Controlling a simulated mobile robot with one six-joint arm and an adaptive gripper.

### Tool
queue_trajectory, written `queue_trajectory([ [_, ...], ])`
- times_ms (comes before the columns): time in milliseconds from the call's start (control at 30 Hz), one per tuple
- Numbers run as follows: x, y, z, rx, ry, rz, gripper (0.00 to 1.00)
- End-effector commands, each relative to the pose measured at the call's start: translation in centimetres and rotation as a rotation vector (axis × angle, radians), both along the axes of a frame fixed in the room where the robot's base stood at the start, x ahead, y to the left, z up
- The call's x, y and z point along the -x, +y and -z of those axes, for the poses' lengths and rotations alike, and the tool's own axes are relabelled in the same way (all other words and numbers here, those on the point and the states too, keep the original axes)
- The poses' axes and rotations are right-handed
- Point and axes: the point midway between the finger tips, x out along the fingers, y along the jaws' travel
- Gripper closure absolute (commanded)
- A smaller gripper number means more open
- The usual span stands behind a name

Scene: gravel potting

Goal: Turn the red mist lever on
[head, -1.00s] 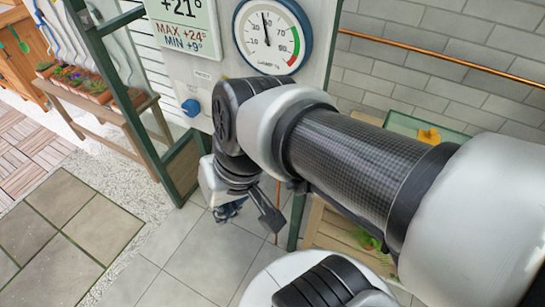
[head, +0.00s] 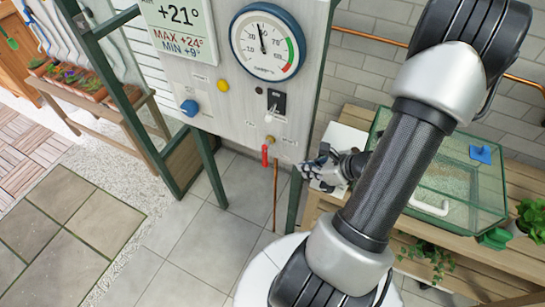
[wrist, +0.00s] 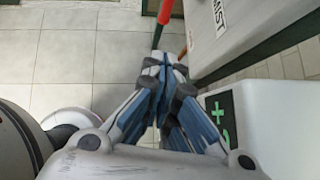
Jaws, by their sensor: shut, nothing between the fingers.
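The red mist lever (head: 265,155) hangs downward below the brass valve (head: 270,140) at the panel's lower edge in the head view. Its red handle also shows at the top of the wrist view (wrist: 165,12), beyond my fingertips. My gripper (head: 323,168) is to the right of the lever in the head view, apart from it. In the wrist view, my gripper (wrist: 165,60) has its fingers together with nothing between them. The "MIST" label (wrist: 219,14) is on the panel beside the lever.
The panel (head: 235,115) carries a gauge (head: 267,41), a blue knob (head: 189,107), a yellow button (head: 222,86) and a black switch (head: 276,100). A copper pipe (head: 275,195) runs below it. A glass tank (head: 460,185) stands on the right bench. Floor at left is clear.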

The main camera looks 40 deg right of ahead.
Motion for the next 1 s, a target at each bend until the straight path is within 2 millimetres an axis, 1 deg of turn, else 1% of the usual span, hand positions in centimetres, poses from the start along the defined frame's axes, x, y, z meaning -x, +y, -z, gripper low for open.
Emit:
queue_trajectory([
  [300, -0.1, 0.0, 0.1, 0.001, 0.0, -0.001, 1.0],
  [467, -1.1, 0.3, 1.2, 0.0, -0.001, -0.006, 1.0],
  [567, -2.3, 0.6, 2.6, -0.001, 0.0, -0.006, 1.0],
  [900, -7.3, 1.6, 7.6, 0.0, 0.0, -0.007, 1.0],
  [1000, -9.0, 1.8, 7.1, 0.005, -0.002, -0.008, 1.0],
])
